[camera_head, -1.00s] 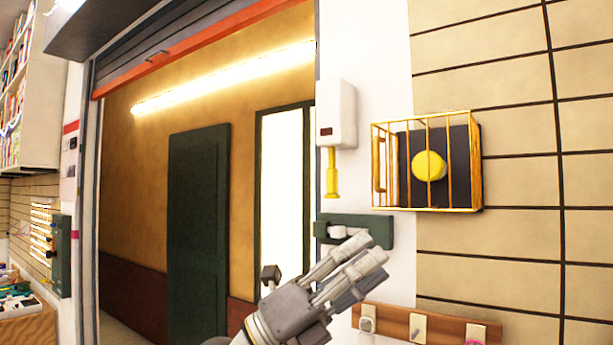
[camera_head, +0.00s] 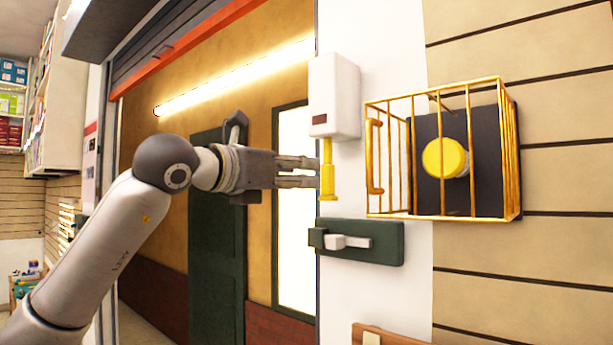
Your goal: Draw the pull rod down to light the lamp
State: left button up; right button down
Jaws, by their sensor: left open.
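The yellow pull rod (camera_head: 327,168) hangs from the underside of a white box (camera_head: 335,95) on the white wall panel. It hangs upright and ends in a wider foot. My left gripper (camera_head: 318,172) comes in from the left at the rod's height, its fingers pointing right. The fingertips are at or just left of the rod; I cannot tell whether they touch it. The gripper is open, with nothing visibly held. A long bright tube lamp (camera_head: 235,78) glows on the ochre wall behind; I cannot tell whether it is the task's lamp. My right gripper is out of view.
A yellow wire cage (camera_head: 372,215) around a yellow round knob (camera_head: 445,158) juts from the wall right of the rod. A dark green plate with a white lever (camera_head: 385,242) sits below. A dark green door (camera_head: 215,270) stands behind my arm.

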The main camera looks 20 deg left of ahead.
aim_at(324, 174)
pick_arm(q)
jog(key=p+x, duration=0.2)
jog(key=x, duration=0.1)
jog(key=p+x, duration=0.1)
jog(key=x, duration=0.1)
jog(key=shift+d+r, duration=0.15)
jog(key=shift+r, duration=0.15)
jog(key=shift+x, duration=0.95)
jog(key=shift+f+p+x, duration=0.25)
jog(key=shift+p+x, duration=0.5)
jog(key=shift+x, duration=0.3)
jog(key=shift+w+f, duration=0.1)
jog(key=shift+w, duration=0.05)
jog(key=shift+c, duration=0.2)
jog(key=c, duration=0.4)
grip_shut()
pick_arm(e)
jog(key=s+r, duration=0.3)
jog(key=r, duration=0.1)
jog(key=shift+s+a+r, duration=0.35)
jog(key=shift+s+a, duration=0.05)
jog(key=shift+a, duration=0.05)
